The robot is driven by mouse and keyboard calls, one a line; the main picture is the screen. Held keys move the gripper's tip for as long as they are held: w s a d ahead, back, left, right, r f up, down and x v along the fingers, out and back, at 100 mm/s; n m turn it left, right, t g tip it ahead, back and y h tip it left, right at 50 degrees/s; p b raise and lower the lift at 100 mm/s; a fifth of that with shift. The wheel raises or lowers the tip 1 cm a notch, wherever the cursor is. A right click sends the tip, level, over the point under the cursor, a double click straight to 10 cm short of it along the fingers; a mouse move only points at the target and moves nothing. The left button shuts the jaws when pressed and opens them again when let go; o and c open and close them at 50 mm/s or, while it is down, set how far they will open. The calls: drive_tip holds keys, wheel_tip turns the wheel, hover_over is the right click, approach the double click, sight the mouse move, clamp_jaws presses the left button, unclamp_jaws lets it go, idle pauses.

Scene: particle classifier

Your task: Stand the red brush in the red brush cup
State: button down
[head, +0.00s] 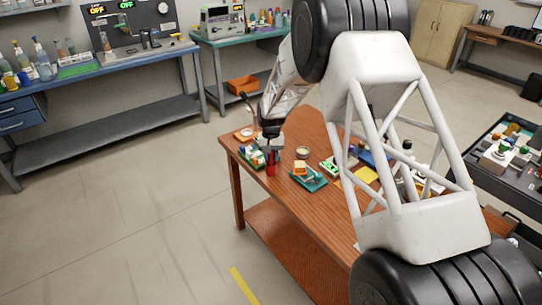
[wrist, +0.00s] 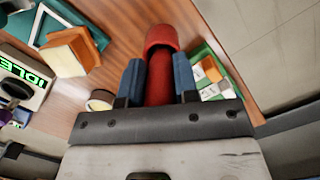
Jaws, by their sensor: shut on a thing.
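My gripper (wrist: 159,68) is shut on a red shaft, the red brush (wrist: 160,84), which lies between the two blue fingers in the wrist view. At the far end of the shaft is a wider, rounded red piece with a rim, which looks like the red brush cup (wrist: 161,38). The shaft meets it in line; I cannot tell how deep it sits inside. In the head view my gripper (head: 271,143) is low over the left end of the wooden table, with red (head: 271,169) just below it. The brush's upper end is hidden by my gripper.
A green and white tray (wrist: 212,75) with small blocks is close to the right of my fingers in the wrist view. A teal tray (head: 310,181) with orange pieces and a round container (head: 303,153) stand to the right in the head view. The table's edge is near.

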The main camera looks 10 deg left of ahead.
drive_tip(key=shift+f, duration=0.55)
drive_tip(key=c, duration=0.8)
unclamp_jaws()
drive_tip(key=shift+r, duration=0.1)
drive_tip(key=shift+w+a+r, duration=0.1)
drive_tip(key=shift+w+r, duration=0.1)
drive_tip(key=shift+r, duration=1.05)
drive_tip(key=shift+w+d+r, duration=0.1)
drive_tip(key=shift+w+r, duration=0.05)
drive_tip(key=shift+r, duration=1.15)
drive_tip(key=shift+w+a+r, duration=0.1)
drive_tip(key=shift+w+r, duration=0.1)
drive_tip(key=shift+r, duration=1.05)
drive_tip(key=shift+r, duration=0.1)
